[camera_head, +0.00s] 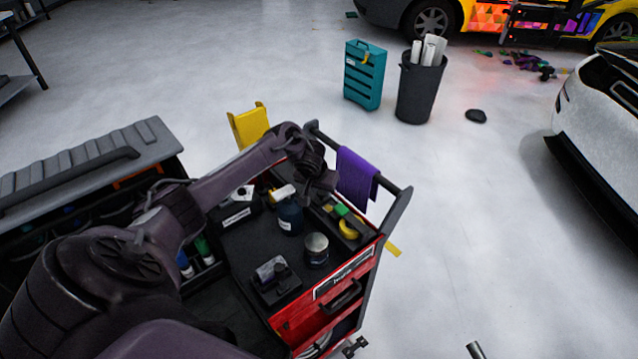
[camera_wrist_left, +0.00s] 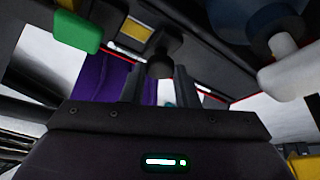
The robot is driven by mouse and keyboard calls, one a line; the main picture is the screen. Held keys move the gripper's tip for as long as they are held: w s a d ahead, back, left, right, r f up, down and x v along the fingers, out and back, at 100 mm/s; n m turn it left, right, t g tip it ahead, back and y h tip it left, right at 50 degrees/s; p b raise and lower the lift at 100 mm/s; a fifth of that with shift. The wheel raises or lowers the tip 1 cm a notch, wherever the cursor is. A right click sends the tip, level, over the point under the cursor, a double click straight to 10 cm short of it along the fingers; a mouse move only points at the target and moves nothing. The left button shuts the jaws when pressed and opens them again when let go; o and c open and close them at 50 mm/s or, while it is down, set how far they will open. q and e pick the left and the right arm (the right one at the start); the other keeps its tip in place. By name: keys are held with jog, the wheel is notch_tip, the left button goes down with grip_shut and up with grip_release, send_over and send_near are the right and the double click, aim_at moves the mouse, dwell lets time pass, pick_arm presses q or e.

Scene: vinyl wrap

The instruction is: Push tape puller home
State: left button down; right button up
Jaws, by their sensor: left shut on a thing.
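My left gripper (camera_head: 318,185) is over the far part of the cart's top tray, beside the purple cloth, pointing down. In the left wrist view my two fingers (camera_wrist_left: 160,88) are closed about a dark round-ended knob (camera_wrist_left: 160,67). I take this knob to be the tape puller's handle. It meets a dark, yellow-marked part (camera_wrist_left: 137,29) above it in the picture. In the head view my wrist hides the puller. My right gripper is out of view.
The red cart (camera_head: 297,322) carries a dark blue spray bottle (camera_head: 290,218), a round tin (camera_head: 317,245), a green block (camera_head: 341,210) and a yellow roll (camera_head: 350,229). The purple cloth (camera_head: 356,176) hangs over the cart's rail.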

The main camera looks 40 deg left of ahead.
pick_arm(q)
jog(key=c, duration=1.5)
grip_release()
jog(key=shift+s+f, duration=0.2)
jog(key=shift+f, duration=0.05)
jog(key=o, duration=0.4)
jog(key=shift+w+a, duration=0.1)
jog(key=shift+w, duration=0.1)
jog(key=v, duration=0.8)
jog(key=shift+p, duration=0.35)
